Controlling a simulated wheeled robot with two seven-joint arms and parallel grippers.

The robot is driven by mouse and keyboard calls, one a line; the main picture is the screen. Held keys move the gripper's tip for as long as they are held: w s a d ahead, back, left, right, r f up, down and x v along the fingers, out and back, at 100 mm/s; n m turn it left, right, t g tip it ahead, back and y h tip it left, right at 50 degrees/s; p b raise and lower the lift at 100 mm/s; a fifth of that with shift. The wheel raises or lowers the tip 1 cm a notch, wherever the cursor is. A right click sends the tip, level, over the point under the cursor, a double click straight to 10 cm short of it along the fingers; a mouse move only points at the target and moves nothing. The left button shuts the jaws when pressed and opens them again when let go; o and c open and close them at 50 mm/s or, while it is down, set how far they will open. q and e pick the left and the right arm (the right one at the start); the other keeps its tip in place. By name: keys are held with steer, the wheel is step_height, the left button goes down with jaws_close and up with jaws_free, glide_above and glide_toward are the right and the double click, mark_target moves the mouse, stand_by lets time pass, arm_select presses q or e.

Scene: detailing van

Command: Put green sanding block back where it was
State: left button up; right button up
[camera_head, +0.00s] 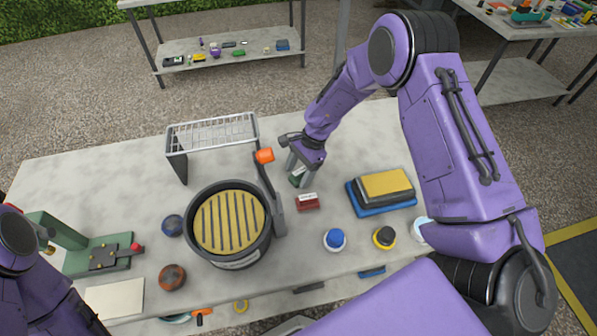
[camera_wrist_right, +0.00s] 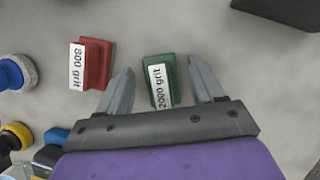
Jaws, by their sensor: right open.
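The green sanding block (camera_wrist_right: 162,80), with a white label reading "2000 grit", lies on the table between the open fingers of my right gripper (camera_wrist_right: 165,85). In the right wrist view there is a gap between the block and each finger. In the head view, my right gripper (camera_head: 303,177) points down at the table and mostly hides the green block (camera_head: 296,180). A red sanding block (camera_wrist_right: 97,63) labelled "800 grit" lies beside it, and it also shows in the head view (camera_head: 307,202). Only part of my left arm shows at the lower left; its gripper is out of view.
A black bucket (camera_head: 270,245) with a yellow grille (camera_head: 230,221) stands left of the blocks, with a wire rack (camera_head: 212,131) behind. A blue and yellow pad stack (camera_head: 383,190) lies to the right. Round blue (camera_head: 335,239) and yellow (camera_head: 384,237) pads lie in front.

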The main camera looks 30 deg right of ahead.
steer(key=v, duration=1.1)
steer(key=shift+r+b, duration=0.3)
steer(key=shift+r, duration=0.1)
steer(key=shift+d, duration=0.1)
